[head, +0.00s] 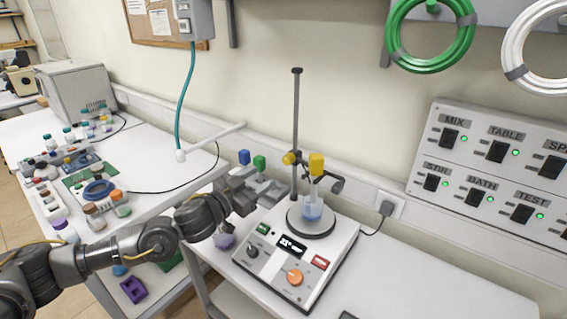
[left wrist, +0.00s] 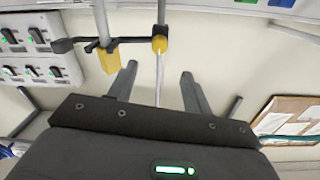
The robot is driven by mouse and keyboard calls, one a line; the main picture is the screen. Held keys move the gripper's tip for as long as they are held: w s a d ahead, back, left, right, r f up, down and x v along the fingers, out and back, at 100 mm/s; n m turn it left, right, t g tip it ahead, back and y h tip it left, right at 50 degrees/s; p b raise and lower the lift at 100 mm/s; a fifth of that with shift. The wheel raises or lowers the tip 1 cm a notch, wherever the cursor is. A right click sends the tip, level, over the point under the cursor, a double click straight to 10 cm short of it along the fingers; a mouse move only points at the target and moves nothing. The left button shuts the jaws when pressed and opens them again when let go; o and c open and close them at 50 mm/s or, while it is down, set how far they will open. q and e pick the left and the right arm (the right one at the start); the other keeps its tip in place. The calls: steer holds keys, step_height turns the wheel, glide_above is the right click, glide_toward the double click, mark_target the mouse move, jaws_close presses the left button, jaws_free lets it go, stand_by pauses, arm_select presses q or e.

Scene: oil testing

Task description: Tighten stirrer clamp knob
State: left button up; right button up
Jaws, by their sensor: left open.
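The stirrer stand is a dark upright pole (head: 296,115) behind the white stirrer base (head: 325,262). A clamp on the pole has a round yellow knob (head: 290,158) on its left side. The clamp arm (left wrist: 132,41) reaches from the pole to a yellow-topped probe (head: 316,164) over a small beaker of blue liquid (head: 312,209). My left gripper (head: 268,184) is open and empty, left of the pole and slightly below the knob. In the left wrist view, the yellow knob (left wrist: 159,44) lies just beyond the gap between the fingertips (left wrist: 159,71), apart from both. My right gripper is out of view.
A control panel (head: 495,170) is on the right wall. Several vials crowd the left table (head: 150,175). The bench (head: 420,265) right of the stirrer is mostly clear.

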mark_target(285, 161)
arm_select(q)
steer(key=p+x, duration=0.3)
steer(key=x, duration=0.6)
steer(key=shift+d+r, duration=0.1)
steer(key=shift+x, duration=0.85)
